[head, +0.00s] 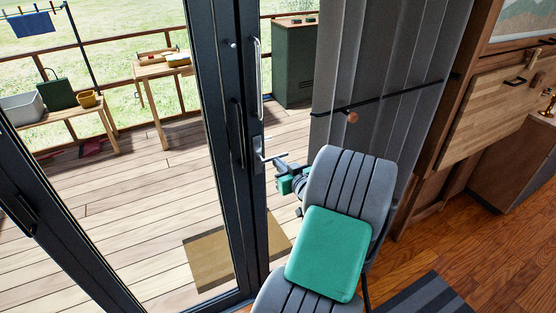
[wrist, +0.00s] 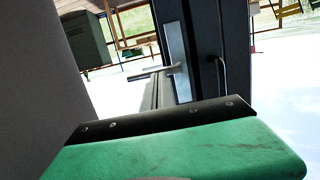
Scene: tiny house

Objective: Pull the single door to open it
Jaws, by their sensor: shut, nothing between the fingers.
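The single door (head: 254,215) is a dark-framed glass door in the middle of the head view. Its silver lever handle (head: 272,156) sticks out to the right from a metal plate. In the wrist view the lever (wrist: 158,73) and its plate (wrist: 176,50) show above my gripper (wrist: 165,118), on the dark door frame (wrist: 206,45). My green and dark gripper (head: 283,170) is beside the lever, just below and right of it in the head view. It is shut and empty. I cannot tell whether it touches the lever.
A grey curtain (head: 390,70) hangs right of the door, with a dark rod across it. Outside are a wooden deck (head: 120,215), a doormat (head: 215,262), a green cabinet (head: 294,65) and small tables. A striped rug (head: 428,296) lies on the indoor floor.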

